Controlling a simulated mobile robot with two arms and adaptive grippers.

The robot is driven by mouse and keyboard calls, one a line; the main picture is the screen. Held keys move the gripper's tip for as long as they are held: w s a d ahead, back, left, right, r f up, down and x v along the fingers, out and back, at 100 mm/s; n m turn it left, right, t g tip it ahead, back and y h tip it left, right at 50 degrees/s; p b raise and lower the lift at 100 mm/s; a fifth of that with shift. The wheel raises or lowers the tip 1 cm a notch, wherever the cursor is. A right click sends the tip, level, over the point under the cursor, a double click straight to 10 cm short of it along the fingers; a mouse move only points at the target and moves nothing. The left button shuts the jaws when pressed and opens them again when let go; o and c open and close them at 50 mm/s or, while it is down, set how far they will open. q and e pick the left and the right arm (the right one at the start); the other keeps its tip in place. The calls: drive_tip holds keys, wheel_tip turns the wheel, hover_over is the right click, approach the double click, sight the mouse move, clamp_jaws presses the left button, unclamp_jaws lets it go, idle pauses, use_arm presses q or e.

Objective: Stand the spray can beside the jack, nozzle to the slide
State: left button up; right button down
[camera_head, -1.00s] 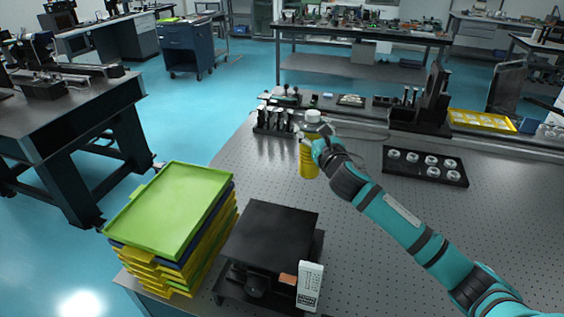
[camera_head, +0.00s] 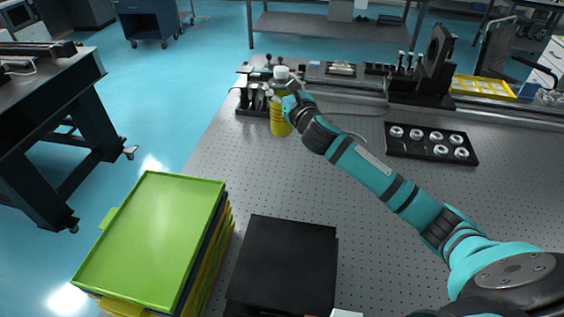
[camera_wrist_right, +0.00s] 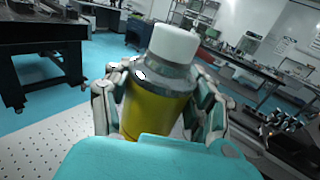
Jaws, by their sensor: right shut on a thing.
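The spray can (camera_head: 280,118) is yellow with a grey shoulder and a white cap. My right gripper (camera_head: 287,96) is shut on it near the back left of the perforated table. In the right wrist view the can (camera_wrist_right: 155,108) stands between the two fingers of my right gripper (camera_wrist_right: 160,95), its cap tilted in the picture. Whether the can's base touches the table is unclear. The black jack (camera_head: 285,262) is at the table's front, nearer than the can and apart from it. The nozzle's direction cannot be made out. My left gripper is not in view.
Stacked trays, green on top (camera_head: 155,240), stand left of the jack. A black tray with several round parts (camera_head: 431,144) lies right of my arm. A rail with mounts (camera_head: 350,98) runs along the back. Bare table (camera_head: 235,185) lies between can and jack.

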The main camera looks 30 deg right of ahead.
sight(282, 118)
drive_tip(key=shift+f, duration=0.5)
drive_tip(key=shift+s+b, duration=0.1)
drive_tip(key=shift+b, duration=0.3)
wheel_tip(282, 118, down, 8)
drive_tip(key=b, duration=0.8)
drive_tip(key=shift+s+f, duration=0.15)
drive_tip(key=shift+f, duration=0.05)
wheel_tip(282, 118, down, 10)
drive_tip(key=b, duration=0.2)
drive_tip(key=shift+c, duration=2)
unclamp_jaws()
drive_tip(key=shift+f, duration=0.1)
